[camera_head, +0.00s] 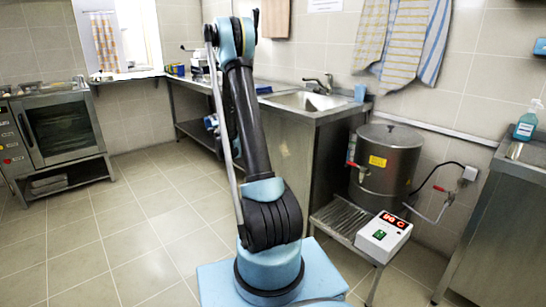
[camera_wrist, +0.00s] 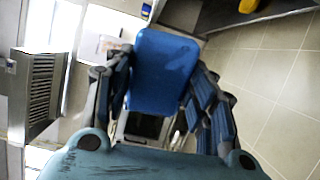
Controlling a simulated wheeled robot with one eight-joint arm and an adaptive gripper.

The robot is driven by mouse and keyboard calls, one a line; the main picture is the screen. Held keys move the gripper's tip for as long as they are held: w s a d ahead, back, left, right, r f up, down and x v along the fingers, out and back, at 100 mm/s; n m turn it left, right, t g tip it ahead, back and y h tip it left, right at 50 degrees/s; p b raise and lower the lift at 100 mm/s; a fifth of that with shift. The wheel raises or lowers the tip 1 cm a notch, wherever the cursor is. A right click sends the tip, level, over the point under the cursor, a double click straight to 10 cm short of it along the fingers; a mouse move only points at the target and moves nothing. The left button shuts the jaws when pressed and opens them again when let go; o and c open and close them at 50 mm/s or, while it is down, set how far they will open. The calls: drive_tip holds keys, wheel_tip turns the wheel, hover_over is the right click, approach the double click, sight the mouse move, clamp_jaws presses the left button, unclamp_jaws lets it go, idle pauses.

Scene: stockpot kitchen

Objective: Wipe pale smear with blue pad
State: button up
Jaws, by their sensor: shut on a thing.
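In the wrist view, my gripper (camera_wrist: 160,78) is shut on the blue pad (camera_wrist: 163,55). One jointed finger lies along each side of the pad. The pad is a flat blue rectangle with rounded corners and a few darker streaks on its right side. In the head view, my arm rises in front of the counter. A small blue and dark part low behind it is too small to tell as gripper or pad. I cannot make out a pale smear in either view.
A metal counter with a sink (camera_head: 308,100) stands behind my arm. A steel stockpot (camera_head: 388,160) stands to the right, with a control box (camera_head: 384,238) in front. A soap bottle (camera_head: 527,124) stands at far right. An oven (camera_head: 62,135) is at left. Open tiled floor lies between.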

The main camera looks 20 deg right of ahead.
drive_tip(key=w+d+f+m+g+h, duration=0.1)
drive_tip(key=w+d+f+m+h, duration=0.3)
drive_tip(key=d, duration=0.4)
drive_tip(key=w+d+f+m+g+h, duration=0.1)
drive_tip(key=w+d+f+m+h, duration=0.15)
drive_tip(key=d+f+h, duration=0.35)
drive_tip(key=s+d+f+m+g+h, duration=0.3)
drive_tip(key=d+f+m+g+h, duration=0.5)
drive_tip(key=d+f, duration=0.6)
drive_tip(key=shift+g+y, duration=0.3)
drive_tip(key=shift+g, duration=0.4)
drive_tip(key=shift+x, duration=2.8)
drive_tip(key=shift+x, duration=0.9)
drive_tip(key=shift+s+d, duration=0.1)
drive_tip(key=shift+s, duration=0.15)
